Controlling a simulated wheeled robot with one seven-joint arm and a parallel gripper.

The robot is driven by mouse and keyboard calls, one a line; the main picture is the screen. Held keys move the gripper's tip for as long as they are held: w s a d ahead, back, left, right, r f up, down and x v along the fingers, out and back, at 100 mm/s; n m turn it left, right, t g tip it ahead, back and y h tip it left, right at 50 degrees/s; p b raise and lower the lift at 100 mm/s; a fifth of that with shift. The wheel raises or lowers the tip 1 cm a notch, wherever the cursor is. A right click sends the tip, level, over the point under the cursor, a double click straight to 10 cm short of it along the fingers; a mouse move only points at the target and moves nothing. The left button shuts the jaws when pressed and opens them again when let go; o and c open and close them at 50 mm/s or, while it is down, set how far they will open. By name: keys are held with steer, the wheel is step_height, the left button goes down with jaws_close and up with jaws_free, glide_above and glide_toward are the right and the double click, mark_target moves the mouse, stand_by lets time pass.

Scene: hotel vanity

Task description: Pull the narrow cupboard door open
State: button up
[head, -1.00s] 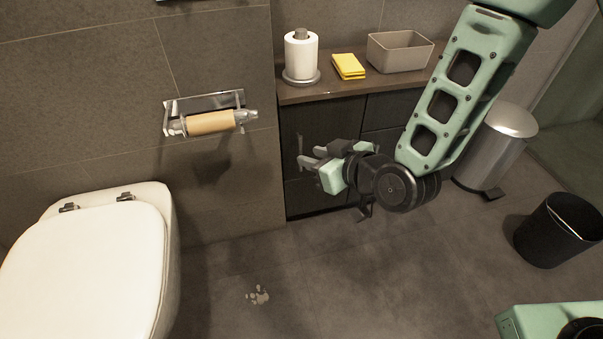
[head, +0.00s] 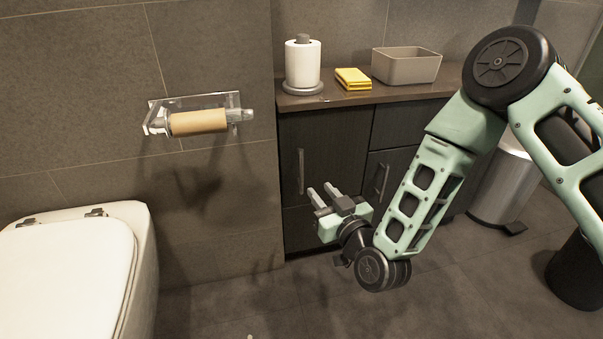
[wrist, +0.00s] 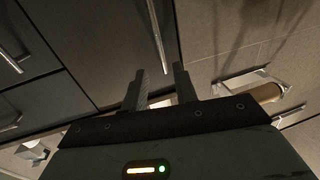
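The dark cupboard door (head: 325,150) at the left end of the vanity is shut, flush with the front. Its upright metal bar handle (head: 300,172) stands near its left edge and also shows in the wrist view (wrist: 157,36), ahead of my fingers. My gripper (head: 320,193) is open and empty, low and to the right of this handle in the head view, its fingers pointing toward the front. In the wrist view my fingertips (wrist: 160,75) are apart with nothing between them, and the handle appears clear of them.
A neighbouring front to the right has its own bar handle (head: 382,180). The counter (head: 345,98) holds a paper roll, a yellow cloth and a box. A toilet (head: 75,260) stands left, a metal bin (head: 500,190) right. The floor before the cupboard is bare.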

mark_target(303, 169)
steer(key=b+x, duration=0.3)
steer(key=x, duration=0.8)
steer(key=shift+w+a+b, duration=0.1)
steer(key=shift+a+b, duration=0.05)
steer(key=shift+b, duration=0.15)
steer(key=shift+c, duration=0.3)
jaws_close()
